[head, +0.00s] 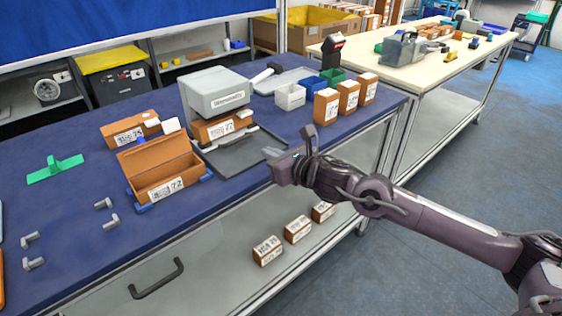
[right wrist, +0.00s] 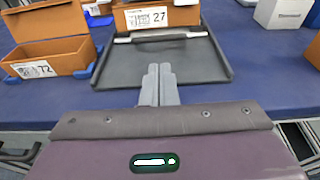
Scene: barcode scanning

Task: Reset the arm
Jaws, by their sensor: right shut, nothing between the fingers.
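My right arm comes in from the right in the head view, and its gripper (head: 290,160) is over the front edge of the blue table (head: 75,215). In the right wrist view the gripper's fingers (right wrist: 160,82) are together and empty, pointing toward the dark tray (right wrist: 165,65). In the head view the tray (head: 245,155) lies in front of the grey scanner machine (head: 215,92). A brown box marked 27 (head: 212,130) sits under the machine; it also shows in the right wrist view (right wrist: 155,16). My left gripper is not in view.
An open brown box marked 72 (head: 160,175) stands left of the tray. Several brown boxes (head: 326,106) stand at the back right, near white, blue and green bins (head: 290,95). A green piece (head: 55,170) and several grey fittings (head: 33,262) lie at left.

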